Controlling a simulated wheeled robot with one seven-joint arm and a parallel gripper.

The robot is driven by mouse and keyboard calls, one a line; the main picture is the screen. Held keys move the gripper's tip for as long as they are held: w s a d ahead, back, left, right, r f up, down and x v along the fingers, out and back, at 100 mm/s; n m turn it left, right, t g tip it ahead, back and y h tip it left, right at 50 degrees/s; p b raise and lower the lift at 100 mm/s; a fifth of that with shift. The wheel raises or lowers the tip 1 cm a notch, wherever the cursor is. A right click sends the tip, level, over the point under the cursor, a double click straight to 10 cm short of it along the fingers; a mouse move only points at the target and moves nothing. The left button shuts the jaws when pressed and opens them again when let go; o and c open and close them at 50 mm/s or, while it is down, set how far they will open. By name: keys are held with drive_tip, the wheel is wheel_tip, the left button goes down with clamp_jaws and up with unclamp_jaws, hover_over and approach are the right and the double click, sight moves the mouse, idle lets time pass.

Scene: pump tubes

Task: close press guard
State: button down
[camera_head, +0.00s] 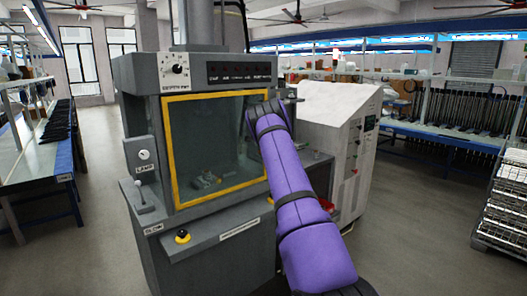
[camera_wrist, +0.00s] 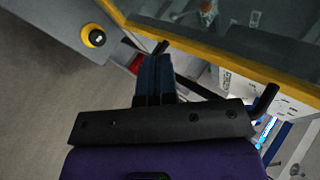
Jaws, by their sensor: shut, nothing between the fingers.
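The press guard is a clear panel in a yellow frame (camera_head: 169,150) on the front of the grey press (camera_head: 140,80). It spans the press window; I cannot tell if it sits fully flush. In the wrist view its yellow edge (camera_wrist: 225,62) runs from upper left to right. My gripper (camera_wrist: 156,62) has its dark blue fingers together, with nothing between them, just outside that edge. Short black rods (camera_wrist: 265,100) show near the frame; I cannot tell if they form a handle. In the head view my purple arm hides the gripper and the frame's right side.
A yellow-ringed black button (camera_head: 182,237) is on the press's front ledge, also seen in the wrist view (camera_wrist: 95,37). A lever (camera_head: 141,197) stands at its left. A white cabinet (camera_head: 335,110) is close on the right. The floor at left (camera_head: 70,260) is clear.

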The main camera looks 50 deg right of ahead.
drive_tip(key=s+r, duration=0.5)
drive_tip(key=s, duration=0.1)
drive_tip(key=shift+s+a+r, duration=0.25)
drive_tip(key=shift+a+r, duration=0.1)
